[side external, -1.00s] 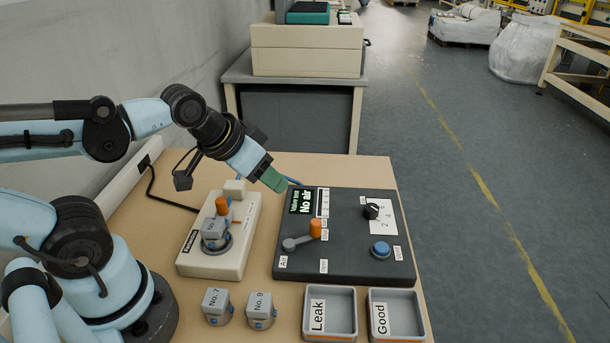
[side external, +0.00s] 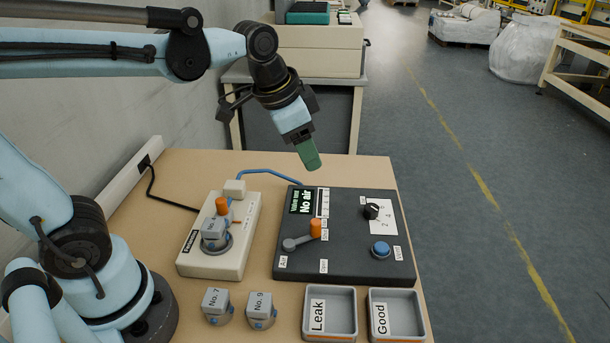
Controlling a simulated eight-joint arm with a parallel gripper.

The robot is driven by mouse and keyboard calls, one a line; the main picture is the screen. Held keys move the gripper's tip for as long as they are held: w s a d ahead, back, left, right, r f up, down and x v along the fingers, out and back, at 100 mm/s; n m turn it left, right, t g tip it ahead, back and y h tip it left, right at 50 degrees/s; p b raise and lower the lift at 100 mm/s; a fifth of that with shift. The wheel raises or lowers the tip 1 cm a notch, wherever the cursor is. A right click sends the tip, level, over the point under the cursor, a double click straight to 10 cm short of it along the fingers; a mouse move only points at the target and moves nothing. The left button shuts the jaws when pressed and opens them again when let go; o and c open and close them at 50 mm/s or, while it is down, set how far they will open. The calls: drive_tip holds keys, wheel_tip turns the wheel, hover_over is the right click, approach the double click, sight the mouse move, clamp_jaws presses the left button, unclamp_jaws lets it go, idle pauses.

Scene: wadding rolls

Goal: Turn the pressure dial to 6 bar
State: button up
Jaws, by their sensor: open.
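The pressure dial (side external: 371,211) is a small black knob on a white scale plate (side external: 382,222) marked 2, 4 and 6, at the right of the dark control panel (side external: 345,262). I cannot make out exactly where its pointer stands. The panel's display (side external: 301,202) reads "No air". My gripper (side external: 309,160), with green fingertips, hangs in the air above the back edge of the panel, left of the dial and apart from it. It is open, and nothing shows between its fingers.
An orange-tipped lever (side external: 315,230) and a blue button (side external: 380,250) stand up from the panel. A beige fixture (side external: 220,245) holding a part is at the left. Parts No. 7 (side external: 216,306) and No. 9 (side external: 261,310), and Leak (side external: 330,310) and Good (side external: 396,312) trays, are in front.

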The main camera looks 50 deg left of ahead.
drive_tip(key=w+d+m+g, duration=0.2)
drive_tip(key=w+d+m, duration=0.25)
drive_tip(key=w, duration=0.25)
drive_tip(key=m+g, duration=0.3)
drive_tip(key=m, duration=0.2)
hover_over(372, 206)
wheel_tip(372, 206, down, 3)
wheel_tip(372, 206, down, 12)
drive_tip(key=shift+s+d+r, duration=0.1)
drive_tip(key=c, duration=1)
drive_tip(key=shift+c, duration=0.2)
